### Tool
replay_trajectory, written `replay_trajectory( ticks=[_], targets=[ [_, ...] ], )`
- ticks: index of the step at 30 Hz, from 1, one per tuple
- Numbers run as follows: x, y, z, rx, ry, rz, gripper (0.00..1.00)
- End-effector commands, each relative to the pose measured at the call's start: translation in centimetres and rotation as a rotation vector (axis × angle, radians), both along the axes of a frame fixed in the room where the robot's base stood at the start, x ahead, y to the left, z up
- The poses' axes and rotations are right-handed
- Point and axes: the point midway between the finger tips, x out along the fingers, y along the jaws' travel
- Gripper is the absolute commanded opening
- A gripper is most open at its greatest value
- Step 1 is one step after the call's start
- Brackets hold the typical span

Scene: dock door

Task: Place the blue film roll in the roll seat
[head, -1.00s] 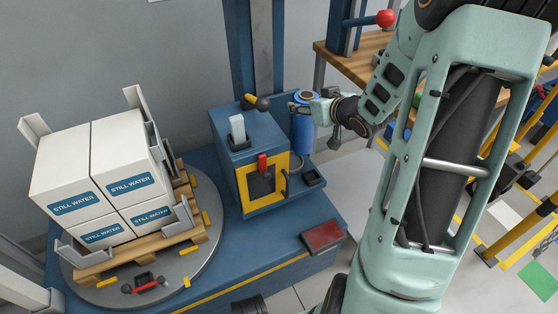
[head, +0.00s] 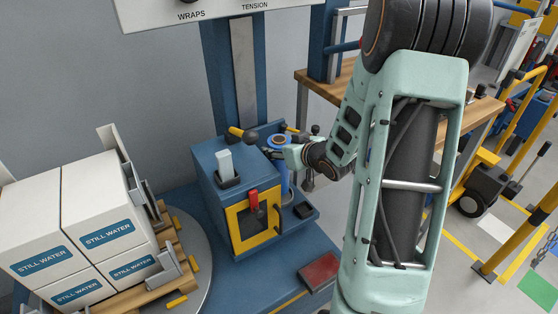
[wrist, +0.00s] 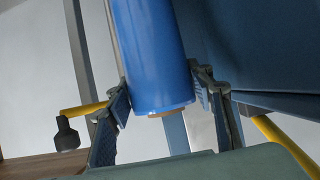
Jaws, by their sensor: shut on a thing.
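The blue film roll (head: 284,180) is upright behind and to the right of the blue control cabinet (head: 208,160), near the mast. My gripper (head: 284,152) reaches it from the right, near its upper part. In the wrist view the roll (wrist: 150,50) stands between the two fingers of my gripper (wrist: 163,92), which are shut on it. The roll's end shows a brown core edge. The roll's lower end is partly hidden by the cabinet in the head view. I cannot make out the roll seat, or whether the roll touches anything below.
The blue mast (head: 228,80) rises behind the cabinet. A yellow-and-black handle (head: 241,133) sticks out by the cabinet top. A pallet of white water boxes (head: 100,230) stands on the turntable at left. A wooden bench (head: 355,95) is behind my arm.

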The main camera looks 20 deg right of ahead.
Motion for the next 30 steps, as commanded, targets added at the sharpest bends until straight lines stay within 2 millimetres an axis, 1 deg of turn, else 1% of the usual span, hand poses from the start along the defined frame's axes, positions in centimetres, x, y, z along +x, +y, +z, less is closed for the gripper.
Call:
replay_trajectory(
  ticks=[1, 3, 6, 13, 18, 19, 23, 30],
  targets=[
    [0.1, 0.0, -0.9, 0.002, -0.002, 0.000, 0.00],
    [0.1, 0.0, -2.0, 0.002, -0.001, 0.000, 0.00],
    [0.1, 0.0, -3.1, 0.000, -0.002, 0.000, 0.00],
    [0.1, 0.0, -2.9, -0.001, -0.004, 0.000, 0.00],
    [0.1, 0.0, -3.4, 0.000, -0.003, 0.000, 0.00],
    [0.0, 0.0, -3.4, 0.000, 0.001, 0.000, 0.52],
    [0.0, 0.0, -3.4, 0.001, 0.001, 0.000, 0.66],
    [0.0, 0.0, -3.4, 0.001, 0.001, 0.000, 0.66]
  ],
)
